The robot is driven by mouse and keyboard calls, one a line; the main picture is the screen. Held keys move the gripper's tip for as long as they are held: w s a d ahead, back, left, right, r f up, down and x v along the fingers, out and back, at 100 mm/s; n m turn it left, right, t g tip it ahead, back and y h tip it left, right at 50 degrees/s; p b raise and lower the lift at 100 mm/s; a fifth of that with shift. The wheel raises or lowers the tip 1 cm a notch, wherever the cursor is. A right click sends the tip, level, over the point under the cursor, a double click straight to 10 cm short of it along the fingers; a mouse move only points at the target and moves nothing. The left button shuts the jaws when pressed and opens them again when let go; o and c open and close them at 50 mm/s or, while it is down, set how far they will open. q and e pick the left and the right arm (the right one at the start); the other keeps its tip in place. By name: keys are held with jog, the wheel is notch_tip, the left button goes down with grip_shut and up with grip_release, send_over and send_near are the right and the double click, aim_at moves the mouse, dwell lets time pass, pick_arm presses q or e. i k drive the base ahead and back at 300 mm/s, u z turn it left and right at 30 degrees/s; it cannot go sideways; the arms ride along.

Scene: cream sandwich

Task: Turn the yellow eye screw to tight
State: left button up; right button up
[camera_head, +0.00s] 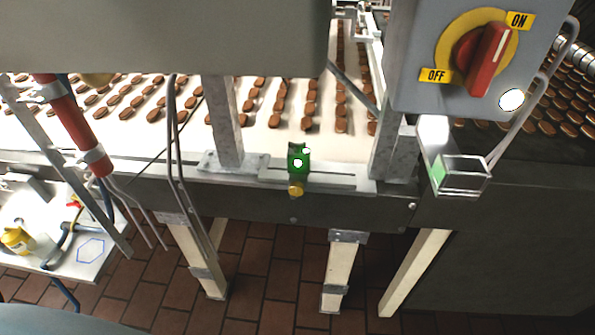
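The yellow eye screw (296,187) is a small gold-yellow piece at the front of the machine's side rail, near the middle of the view. It sits just below a green block (298,158), which stands on a slotted metal plate (335,173). The screw is too small in the picture to tell how tight it is. Neither of my grippers is in view, and nothing touches the screw.
A conveyor (260,118) with rows of brown biscuits runs behind the rail. A grey switch box (415,85) with a red rotary handle (487,58) hangs at the upper right. A white side table (90,250) holds a yellow bottle (17,240). Bent metal pipes (173,130) stand left of the screw.

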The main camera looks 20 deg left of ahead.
aim_at(296, 188)
jog(key=u, duration=0.45)
jog(key=k, duration=1.1)
jog(key=u, duration=1.2)
jog(key=i, duration=1.3)
jog(key=z, duration=0.65)
